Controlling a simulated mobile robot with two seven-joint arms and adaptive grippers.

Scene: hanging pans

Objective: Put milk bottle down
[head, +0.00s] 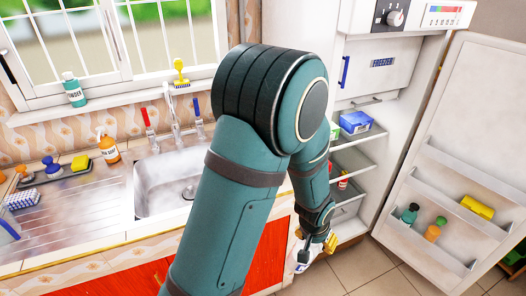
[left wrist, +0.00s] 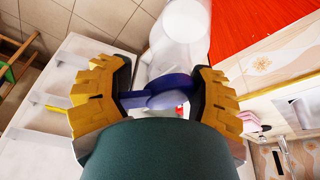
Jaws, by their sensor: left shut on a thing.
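My left gripper (head: 320,243) is low in front of the open fridge in the head view, at the end of my teal arm. It is shut on the milk bottle (head: 302,260), which is small and partly hidden there. In the left wrist view, the yellow fingers of my left gripper (left wrist: 160,96) stand on both sides of a dark blue part of the milk bottle (left wrist: 172,94). The pale, whitish body of the bottle extends to the top of that view. I cannot tell whether its base touches anything. My right gripper is in neither view.
The fridge door (head: 440,150) is swung open at the right, its racks holding small bottles and a yellow item (head: 477,207). A blue box (head: 355,122) is on an inner shelf. The sink (head: 170,183) and counter are at left. Tiled floor (head: 350,272) lies between.

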